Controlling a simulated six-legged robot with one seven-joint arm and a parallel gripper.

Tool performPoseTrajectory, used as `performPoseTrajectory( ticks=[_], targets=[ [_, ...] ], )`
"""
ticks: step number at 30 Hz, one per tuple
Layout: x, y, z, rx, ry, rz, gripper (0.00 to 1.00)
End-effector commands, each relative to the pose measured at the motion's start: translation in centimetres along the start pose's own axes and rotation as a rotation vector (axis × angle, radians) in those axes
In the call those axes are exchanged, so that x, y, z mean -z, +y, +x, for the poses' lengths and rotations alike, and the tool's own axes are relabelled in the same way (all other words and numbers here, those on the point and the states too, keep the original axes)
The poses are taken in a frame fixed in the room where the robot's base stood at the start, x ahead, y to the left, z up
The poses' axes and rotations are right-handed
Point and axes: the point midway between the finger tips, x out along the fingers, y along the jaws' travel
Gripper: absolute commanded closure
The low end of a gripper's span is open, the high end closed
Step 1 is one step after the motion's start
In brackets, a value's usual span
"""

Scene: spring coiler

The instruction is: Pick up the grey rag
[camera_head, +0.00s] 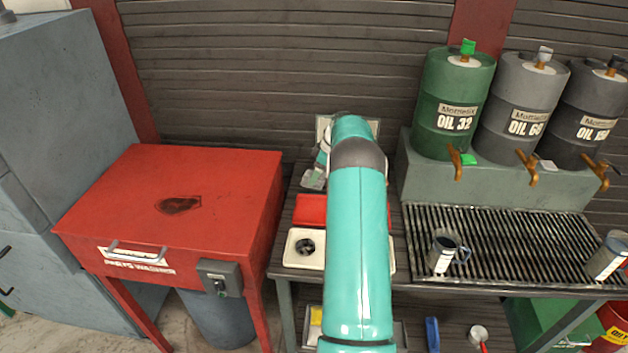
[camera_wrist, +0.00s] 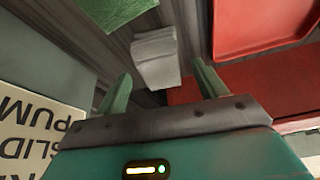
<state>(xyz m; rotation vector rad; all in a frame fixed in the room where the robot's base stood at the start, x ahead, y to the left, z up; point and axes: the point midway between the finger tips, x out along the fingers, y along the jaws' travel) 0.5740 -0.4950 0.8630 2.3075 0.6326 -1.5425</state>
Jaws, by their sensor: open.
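A pale grey, folded, blocky piece that looks like the grey rag (camera_wrist: 155,58) lies ahead of my gripper (camera_wrist: 162,68) in the wrist view. It appears between the two green fingertips, which are spread apart. Nothing is clearly held, and I cannot tell whether the fingers touch it. In the head view my teal arm reaches over the bench and hides most of the gripper. A small pale grey patch (camera_head: 313,180) shows left of the arm; I cannot tell whether it is the rag.
A green piece (camera_wrist: 115,8) lies beyond the grey one. A red tray (camera_wrist: 262,25) is at right and a lettered panel (camera_wrist: 35,125) at left. In the head view, a red parts washer (camera_head: 235,175) stands left and a metal grate (camera_head: 500,235) lies right, below oil drums (camera_head: 452,100).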

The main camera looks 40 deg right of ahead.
Motion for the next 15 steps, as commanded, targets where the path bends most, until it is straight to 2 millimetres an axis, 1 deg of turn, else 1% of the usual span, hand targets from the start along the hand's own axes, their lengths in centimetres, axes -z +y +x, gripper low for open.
performPoseTrajectory(
  ticks=[1, 4, 6, 11, 12, 14, 15],
  targets=[
    [0.2, -0.2, 0.9, 0.003, -0.001, -0.001, 0.29],
    [0.1, -0.1, 2.2, 0.001, 0.0, 0.0, 0.29],
    [0.1, 0.0, 2.5, -0.002, 0.0, 0.001, 0.29],
    [0.1, 0.0, 2.5, -0.002, 0.001, 0.0, 0.29],
    [0.1, 0.0, 2.5, -0.002, 0.001, 0.0, 0.31],
    [0.1, 0.0, 2.5, -0.002, 0.001, 0.0, 0.43],
    [0.1, 0.0, 2.5, -0.002, 0.001, 0.0, 0.51]
  ],
)
